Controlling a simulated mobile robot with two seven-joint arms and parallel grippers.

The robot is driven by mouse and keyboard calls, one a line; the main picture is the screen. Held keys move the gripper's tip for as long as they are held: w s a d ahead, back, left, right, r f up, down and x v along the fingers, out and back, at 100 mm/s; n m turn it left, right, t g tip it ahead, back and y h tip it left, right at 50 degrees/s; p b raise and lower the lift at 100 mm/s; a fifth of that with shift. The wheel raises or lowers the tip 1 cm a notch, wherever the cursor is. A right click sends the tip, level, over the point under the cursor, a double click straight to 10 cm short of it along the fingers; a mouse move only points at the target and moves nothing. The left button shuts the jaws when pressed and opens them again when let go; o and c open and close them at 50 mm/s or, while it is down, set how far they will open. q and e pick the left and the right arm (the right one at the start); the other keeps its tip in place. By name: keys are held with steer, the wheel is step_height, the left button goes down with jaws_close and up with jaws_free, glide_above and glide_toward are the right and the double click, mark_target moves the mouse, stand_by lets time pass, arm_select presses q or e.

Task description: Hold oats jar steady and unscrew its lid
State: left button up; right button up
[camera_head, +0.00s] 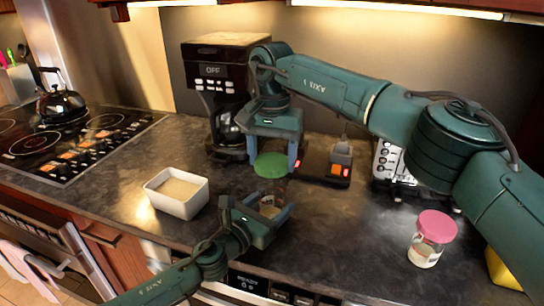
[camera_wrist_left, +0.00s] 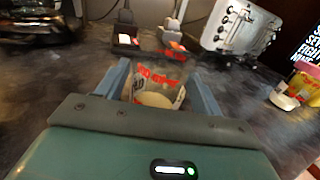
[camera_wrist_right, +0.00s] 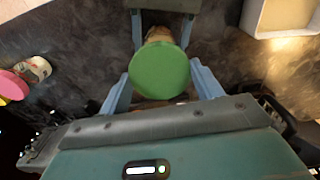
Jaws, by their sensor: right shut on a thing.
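The oats jar (camera_head: 269,207) is clear with red lettering and pale oats low inside; it stands on the dark counter and also shows in the left wrist view (camera_wrist_left: 158,88). My left gripper (camera_head: 270,208) has its fingers on both sides of the jar body, apparently touching it. The round green lid (camera_head: 271,165) is between the fingers of my right gripper (camera_head: 272,160), which is shut on it from above. No lid shows on the jar's top in the left wrist view. In the right wrist view the lid (camera_wrist_right: 160,71) hides most of the jar.
A white bin (camera_head: 177,208) of pale grain stands left of the jar. A coffee maker (camera_head: 215,75) and a dark device with an orange switch (camera_head: 327,168) are behind. A toaster (camera_head: 390,160) and a pink-lidded jar (camera_head: 432,240) are to the right. The stove (camera_head: 70,140) is far left.

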arm_select(q)
steer(key=shift+o, duration=0.9)
